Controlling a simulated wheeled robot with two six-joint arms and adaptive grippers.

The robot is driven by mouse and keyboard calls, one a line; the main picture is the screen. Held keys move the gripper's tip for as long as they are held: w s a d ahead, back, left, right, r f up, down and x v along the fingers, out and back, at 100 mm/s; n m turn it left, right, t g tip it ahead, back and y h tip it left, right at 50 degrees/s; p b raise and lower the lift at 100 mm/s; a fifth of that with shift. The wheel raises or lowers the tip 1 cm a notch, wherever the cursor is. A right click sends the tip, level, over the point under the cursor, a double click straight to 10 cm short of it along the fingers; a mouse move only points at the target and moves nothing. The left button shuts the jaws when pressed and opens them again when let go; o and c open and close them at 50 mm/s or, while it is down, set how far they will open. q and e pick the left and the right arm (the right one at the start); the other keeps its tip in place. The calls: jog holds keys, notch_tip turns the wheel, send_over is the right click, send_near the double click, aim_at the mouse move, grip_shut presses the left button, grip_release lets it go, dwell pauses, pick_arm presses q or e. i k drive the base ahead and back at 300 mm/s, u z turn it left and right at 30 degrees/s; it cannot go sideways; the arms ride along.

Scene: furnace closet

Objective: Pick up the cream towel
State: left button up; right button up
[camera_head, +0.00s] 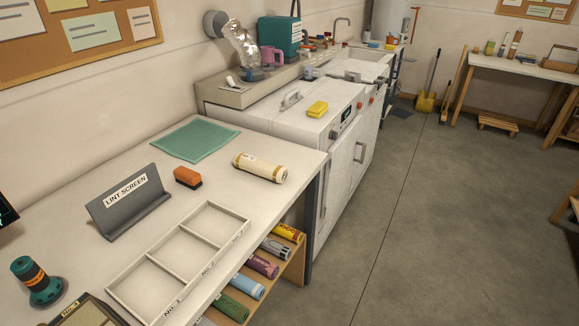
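A cream roll with brown bands (260,168) lies on its side on the white table, near its far right edge. It is the only cream-coloured roll in view and looks like the cream towel, though I cannot tell its material. A flat teal cloth (195,140) lies to its left, apart from it. Neither of my grippers shows in the head view.
An orange-brown brush (188,177), a grey "LINT SCREEN" stand (128,203) and a three-part white tray (182,253) share the table. Several coloured rolls sit on a wooden shelf (293,268) below. A white appliance (285,118) stands beyond.

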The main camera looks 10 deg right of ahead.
aim_at(277, 174)
jog(key=z, duration=0.9)
jog(key=k, duration=1.15)
jog(key=z, duration=0.95)
jog(key=i, duration=2.9)
jog(key=u, duration=0.65)
jog(key=i, duration=1.2)
jog(key=u, duration=1.35)
jog(key=i, duration=0.9)
jog(key=u, duration=0.95)
